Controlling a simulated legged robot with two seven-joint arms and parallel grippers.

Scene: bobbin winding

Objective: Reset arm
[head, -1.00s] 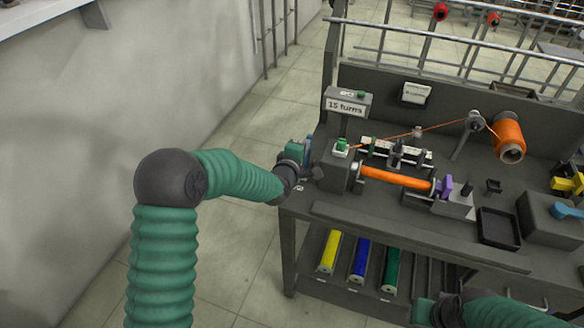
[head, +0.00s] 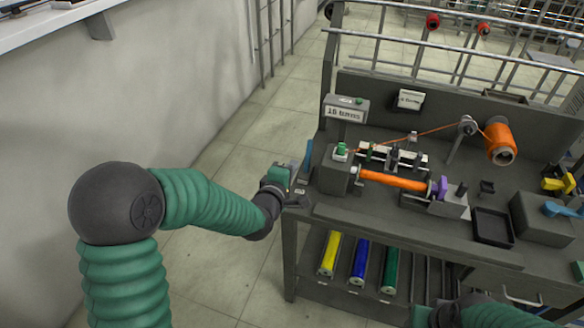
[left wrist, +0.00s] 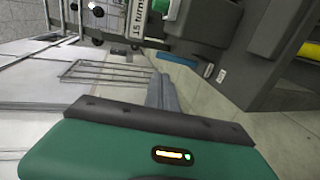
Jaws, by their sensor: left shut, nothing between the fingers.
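My left arm reaches in from the left of the head view. Its gripper (head: 298,178) is at the left end of the workbench (head: 330,215), beside the winding machine. In the left wrist view the gripper's fingers (left wrist: 162,94) are together, with nothing held. My right gripper (head: 432,316) is at the bottom edge of the head view; its fingers are too cut off to read. An orange-wound bobbin (head: 393,180) lies in the winder, with thread running up to an orange spool (head: 499,143). A sign reading 15 turns (head: 344,113) stands above the machine.
A blue item (head: 308,154) is at the bench's left edge, close to the left gripper. Yellow, blue (head: 358,259) and green rolls lie on the lower shelf. A black tray (head: 493,227) is on the bench top. Floor between wall and bench is clear.

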